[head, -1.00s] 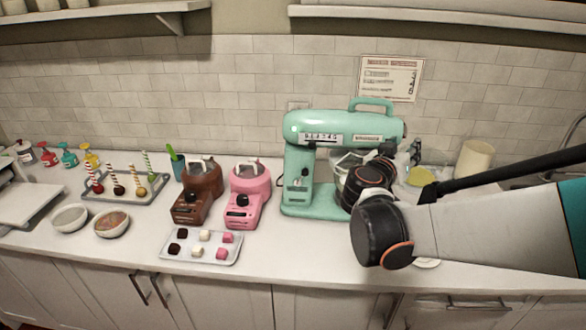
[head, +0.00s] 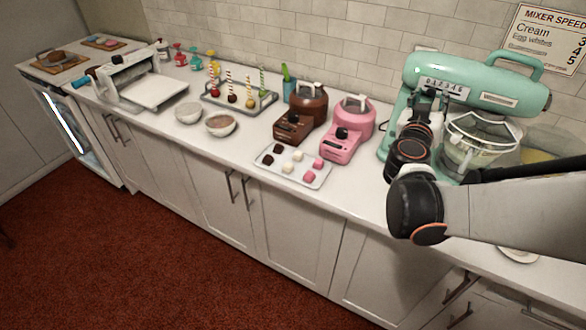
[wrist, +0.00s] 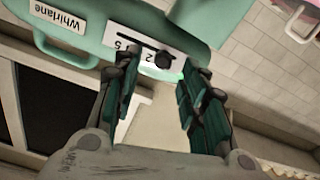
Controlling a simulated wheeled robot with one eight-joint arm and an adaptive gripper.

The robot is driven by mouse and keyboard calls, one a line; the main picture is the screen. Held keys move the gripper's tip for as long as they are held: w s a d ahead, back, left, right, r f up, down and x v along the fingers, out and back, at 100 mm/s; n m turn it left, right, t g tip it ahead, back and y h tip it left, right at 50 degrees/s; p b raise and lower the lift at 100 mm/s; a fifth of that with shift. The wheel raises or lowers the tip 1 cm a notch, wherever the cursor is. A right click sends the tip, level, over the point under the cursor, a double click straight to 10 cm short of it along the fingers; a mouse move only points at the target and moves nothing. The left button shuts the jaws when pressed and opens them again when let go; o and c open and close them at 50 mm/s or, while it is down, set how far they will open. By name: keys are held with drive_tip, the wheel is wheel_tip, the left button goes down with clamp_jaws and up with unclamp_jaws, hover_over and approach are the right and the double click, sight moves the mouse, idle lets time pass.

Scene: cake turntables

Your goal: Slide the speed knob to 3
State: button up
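The mint-green mixer (head: 480,85) stands at the right of the counter, with its white 0 to 6 speed scale (head: 445,88) on the head's side. In the wrist view the mixer appears upside down, and the scale plate (wrist: 180,57) has a dark slot. The round black speed knob (wrist: 163,59) sits on this slot, just beyond my fingertips. My gripper (wrist: 155,82) is open, its fingers on either side of the line to the knob. I cannot tell whether they touch it. My arm hides part of the mixer in the head view, and the knob's number cannot be read.
A glass bowl (head: 478,143) sits under the mixer head. Pink (head: 347,130) and brown (head: 301,113) melting pots and a tray of sweets (head: 318,176) lie to its left. A speed sign (head: 547,38) hangs on the wall behind.

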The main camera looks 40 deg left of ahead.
sight(430, 93)
drive_tip(key=x, duration=0.4)
drive_tip(key=shift+s+a+f, duration=0.1)
drive_tip(key=shift+a+f, duration=0.1)
drive_tip(key=shift+a, duration=0.2)
drive_tip(key=shift+w+b, duration=0.3)
drive_tip(key=shift+w, duration=0.2)
drive_tip(key=shift+r, duration=0.1)
drive_tip(key=shift+d, duration=0.1)
